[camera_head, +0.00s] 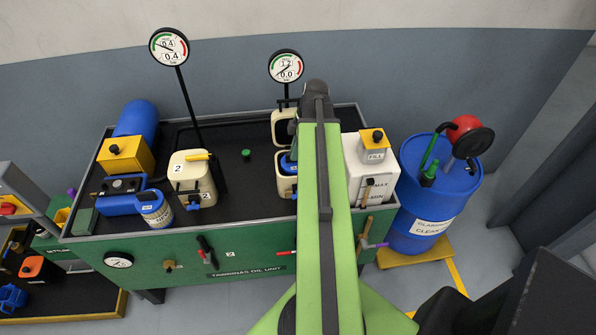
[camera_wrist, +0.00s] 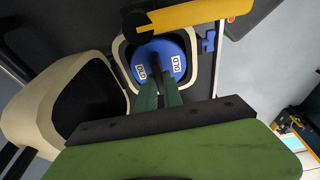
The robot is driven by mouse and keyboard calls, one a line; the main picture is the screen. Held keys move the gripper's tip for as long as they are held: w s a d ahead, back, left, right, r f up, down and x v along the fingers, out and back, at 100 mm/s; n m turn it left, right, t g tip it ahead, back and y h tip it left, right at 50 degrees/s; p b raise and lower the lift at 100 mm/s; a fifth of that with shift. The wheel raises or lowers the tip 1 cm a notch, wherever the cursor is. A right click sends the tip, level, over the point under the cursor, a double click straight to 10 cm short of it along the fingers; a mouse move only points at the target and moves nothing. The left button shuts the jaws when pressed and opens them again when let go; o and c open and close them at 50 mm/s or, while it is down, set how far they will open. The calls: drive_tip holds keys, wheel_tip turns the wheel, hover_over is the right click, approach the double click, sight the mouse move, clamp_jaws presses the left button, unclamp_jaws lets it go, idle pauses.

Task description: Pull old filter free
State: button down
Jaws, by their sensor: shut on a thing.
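The old filter (camera_wrist: 178,48), a blue disc with white OLD labels, sits inside an open cream housing (camera_wrist: 196,88) in the wrist view. My gripper (camera_wrist: 158,82) has its green fingers close together on the filter's dark middle grip, shut on it. In the head view only a blue sliver of the old filter (camera_head: 287,163) shows beside my green arm, in the housing (camera_head: 285,187). The gripper is hidden there by my arm. The filter appears within the housing rim; I cannot tell whether it has lifted at all.
The housing's cream lid (camera_wrist: 40,110) stands open beside it, and a yellow handle (camera_wrist: 190,15) crosses close to the filter. A blue filter labelled NEW (camera_head: 155,208) stands at the bench's left.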

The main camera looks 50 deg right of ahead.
drive_tip(key=shift+r, duration=0.25)
wheel_tip(320, 180, up, 18)
drive_tip(key=p, duration=1.9)
drive_tip(key=shift+r, duration=0.25)
